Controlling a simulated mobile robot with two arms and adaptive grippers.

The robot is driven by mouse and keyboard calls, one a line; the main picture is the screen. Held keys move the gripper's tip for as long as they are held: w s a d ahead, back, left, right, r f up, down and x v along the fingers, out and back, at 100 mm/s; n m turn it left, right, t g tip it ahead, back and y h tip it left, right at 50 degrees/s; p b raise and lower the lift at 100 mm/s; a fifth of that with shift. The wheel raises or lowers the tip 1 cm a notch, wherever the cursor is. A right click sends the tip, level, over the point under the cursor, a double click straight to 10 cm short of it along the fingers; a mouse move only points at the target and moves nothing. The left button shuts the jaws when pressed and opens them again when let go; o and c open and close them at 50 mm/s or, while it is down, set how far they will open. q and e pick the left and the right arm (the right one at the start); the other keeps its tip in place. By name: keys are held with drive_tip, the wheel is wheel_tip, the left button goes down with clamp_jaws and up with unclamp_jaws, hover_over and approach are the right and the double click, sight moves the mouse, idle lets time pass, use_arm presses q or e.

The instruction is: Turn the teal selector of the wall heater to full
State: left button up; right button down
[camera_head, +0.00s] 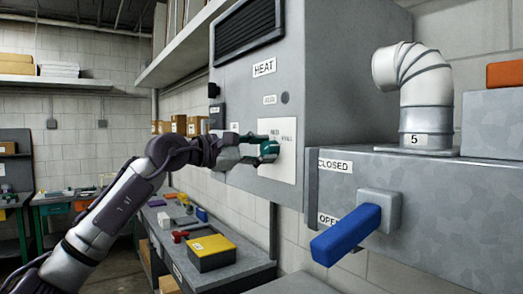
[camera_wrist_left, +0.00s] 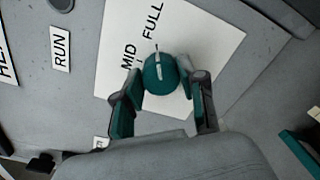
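The teal selector (camera_wrist_left: 160,74) is a round knob with a white pointer line on the heater's white dial plate (camera_wrist_left: 205,38). In the left wrist view the pointer points toward the word FULL, with MID to its left. My left gripper (camera_head: 262,151) is at the knob, one finger on each side. In the left wrist view the fingertips (camera_wrist_left: 161,88) flank the knob closely; whether they press on it I cannot tell. The knob also shows in the head view (camera_head: 269,149), partly hidden by the fingers. My right gripper is not in view.
The grey heater cabinet (camera_head: 350,60) is on the wall. To the right, a duct box (camera_head: 450,215) carries a blue lever (camera_head: 345,235) that juts out, and a bent pipe (camera_head: 425,95). Below is a bench (camera_head: 245,268) with a yellow-topped box (camera_head: 210,250).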

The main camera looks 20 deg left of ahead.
use_arm(q)
drive_tip(key=o, duration=0.4)
drive_tip(key=v, duration=1.2)
